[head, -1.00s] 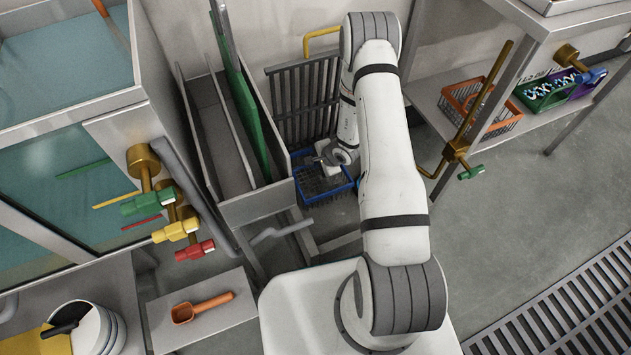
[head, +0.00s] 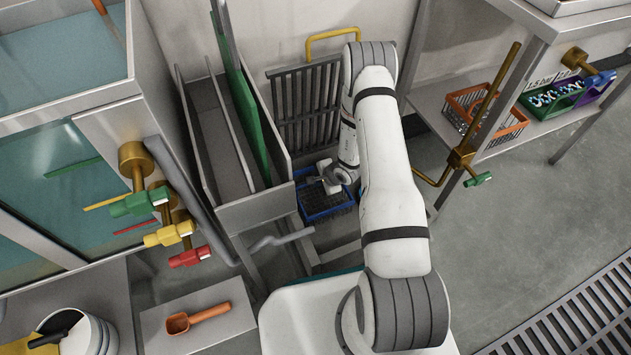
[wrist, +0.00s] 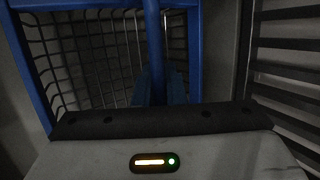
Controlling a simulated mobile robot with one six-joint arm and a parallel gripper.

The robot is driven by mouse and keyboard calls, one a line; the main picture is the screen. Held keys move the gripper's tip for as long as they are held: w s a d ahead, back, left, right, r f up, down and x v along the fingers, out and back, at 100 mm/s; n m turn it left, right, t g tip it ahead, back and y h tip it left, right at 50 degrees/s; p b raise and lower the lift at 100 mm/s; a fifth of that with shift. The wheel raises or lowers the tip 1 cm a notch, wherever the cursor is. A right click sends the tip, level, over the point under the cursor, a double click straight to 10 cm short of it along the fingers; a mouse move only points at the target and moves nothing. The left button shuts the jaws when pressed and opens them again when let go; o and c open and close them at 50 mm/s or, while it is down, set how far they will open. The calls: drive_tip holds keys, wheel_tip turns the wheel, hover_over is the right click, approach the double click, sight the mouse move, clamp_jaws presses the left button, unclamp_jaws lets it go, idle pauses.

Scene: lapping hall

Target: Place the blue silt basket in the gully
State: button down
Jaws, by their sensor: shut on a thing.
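The blue silt basket (head: 318,217), with blue rims and dark mesh walls, hangs below my gripper (head: 331,184) near the wall, right of the steel rack. In the wrist view, my gripper (wrist: 155,92) is shut on the basket's blue upright handle; the blue frame (wrist: 28,75) and mesh lie beyond it. The fingertips are dark and hard to make out. The gully opening cannot be made out; the basket and my arm cover the floor there. I cannot tell whether the basket touches anything beneath it.
A dark slatted grate (head: 303,105) stands against the wall behind the basket, by a yellow rail (head: 335,33). The steel rack (head: 262,207) with a green panel is close on the left. A brass pipe (head: 488,105) and shelf with crates stand right.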

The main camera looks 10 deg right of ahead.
drive_tip(key=shift+f+b, duration=0.3)
drive_tip(key=shift+b, duration=0.1)
drive_tip(key=c, duration=1.5)
unclamp_jaws()
